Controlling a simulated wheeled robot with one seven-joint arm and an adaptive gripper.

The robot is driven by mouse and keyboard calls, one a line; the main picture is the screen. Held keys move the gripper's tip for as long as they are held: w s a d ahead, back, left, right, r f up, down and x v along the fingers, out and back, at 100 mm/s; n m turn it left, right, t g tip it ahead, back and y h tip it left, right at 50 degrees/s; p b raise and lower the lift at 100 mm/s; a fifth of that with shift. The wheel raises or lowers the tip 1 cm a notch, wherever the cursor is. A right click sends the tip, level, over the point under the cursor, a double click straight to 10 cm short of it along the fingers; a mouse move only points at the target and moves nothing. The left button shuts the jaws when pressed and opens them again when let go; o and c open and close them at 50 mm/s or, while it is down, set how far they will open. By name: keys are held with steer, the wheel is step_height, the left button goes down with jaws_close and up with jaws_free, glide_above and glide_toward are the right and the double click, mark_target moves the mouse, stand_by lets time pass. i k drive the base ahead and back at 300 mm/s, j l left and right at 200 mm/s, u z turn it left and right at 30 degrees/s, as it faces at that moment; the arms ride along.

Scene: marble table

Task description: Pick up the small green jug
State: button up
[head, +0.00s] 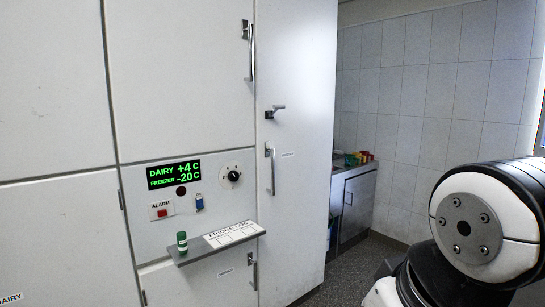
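A small green thing (182,242) with a pale band stands upright on a narrow grey shelf (196,253) in the lower middle-left of the head view. It is too small to tell whether it is a jug; I see no handle or spout on it. My arm shows at the right edge, well apart from the shelf. My gripper is not in view. No marble table is in view.
White cabinet doors with metal handles (270,168) fill the left and middle. A white printed sheet (234,234) lies on the shelf beside the green thing. A counter (357,170) with small colored items stands behind. Open dark floor (352,268) lies at lower middle.

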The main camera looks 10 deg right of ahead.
mark_target(350, 159)
steer(key=i+l+z, duration=0.35)
steer(key=i, duration=0.25)
steer(key=i+l+z, duration=0.35)
steer(key=i, duration=0.25)
steer(key=i+z, duration=0.35)
steer(key=i, duration=2.55)
steer(key=i+u, duration=0.15)
steer(key=i, duration=0.45)
steer(key=i+l+u, duration=0.1)
steer(key=i, duration=0.5)
steer(key=i+l+u, duration=0.15)
steer(key=i, duration=0.45)
steer(key=l, duration=0.1)
